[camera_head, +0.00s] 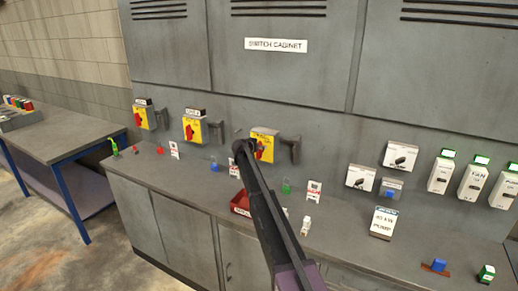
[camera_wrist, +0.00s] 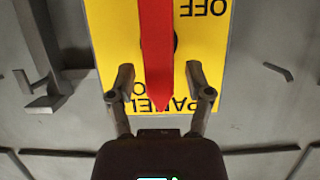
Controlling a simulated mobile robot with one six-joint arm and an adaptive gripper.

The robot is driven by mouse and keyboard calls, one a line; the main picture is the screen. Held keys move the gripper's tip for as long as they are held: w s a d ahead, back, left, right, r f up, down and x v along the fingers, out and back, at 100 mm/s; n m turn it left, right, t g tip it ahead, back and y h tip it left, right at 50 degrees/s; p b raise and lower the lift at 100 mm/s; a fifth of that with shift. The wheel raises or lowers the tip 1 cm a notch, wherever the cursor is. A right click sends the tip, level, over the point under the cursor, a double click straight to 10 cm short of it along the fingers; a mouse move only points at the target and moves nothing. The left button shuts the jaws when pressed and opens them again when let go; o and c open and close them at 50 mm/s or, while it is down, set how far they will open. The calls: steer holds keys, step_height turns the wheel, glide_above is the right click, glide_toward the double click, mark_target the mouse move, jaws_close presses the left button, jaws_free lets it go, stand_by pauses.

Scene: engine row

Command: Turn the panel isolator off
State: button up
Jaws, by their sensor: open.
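The panel isolator is a yellow plate (camera_wrist: 110,30) with a red handle (camera_wrist: 155,40), upside down in the wrist view. The lettering reads PANEL near the handle's pointed lower tip and OFF at the upper right; other letters beside the tip are partly hidden. The handle stands upright in that view. My gripper (camera_wrist: 159,73) is open, one finger on each side of the handle, with gaps visible. In the head view the isolator (camera_head: 268,138) is the rightmost of the yellow units, partly covered by my arm.
Two similar yellow isolators (camera_head: 195,130) (camera_head: 140,117) are on the cabinet to the left. A grey bracket (camera_head: 290,148) juts out right of the panel isolator. White boxes and switches (camera_head: 440,175) are at the right. The counter below holds a red tray (camera_head: 240,202), small tags and blocks.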

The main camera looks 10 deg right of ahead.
steer(key=shift+c, duration=0.2)
jaws_close()
stand_by(0.3)
steer(key=f+n+h+b, duration=0.1)
steer(key=n+h+b, duration=0.1)
steer(key=n+b, duration=0.1)
steer(key=w+a+f+n+g+h+b, duration=0.1)
steer(key=n+h+b, duration=0.2)
steer(key=n, duration=0.3)
steer(key=a+f+n+h+b, duration=0.1)
steer(key=n+h+b, duration=0.1)
steer(key=n+b, duration=0.2)
steer(key=shift+w+a+g+h, duration=0.1)
steer(key=shift+w+g+h, duration=0.2)
stand_by(0.3)
steer(key=shift+n, duration=0.3)
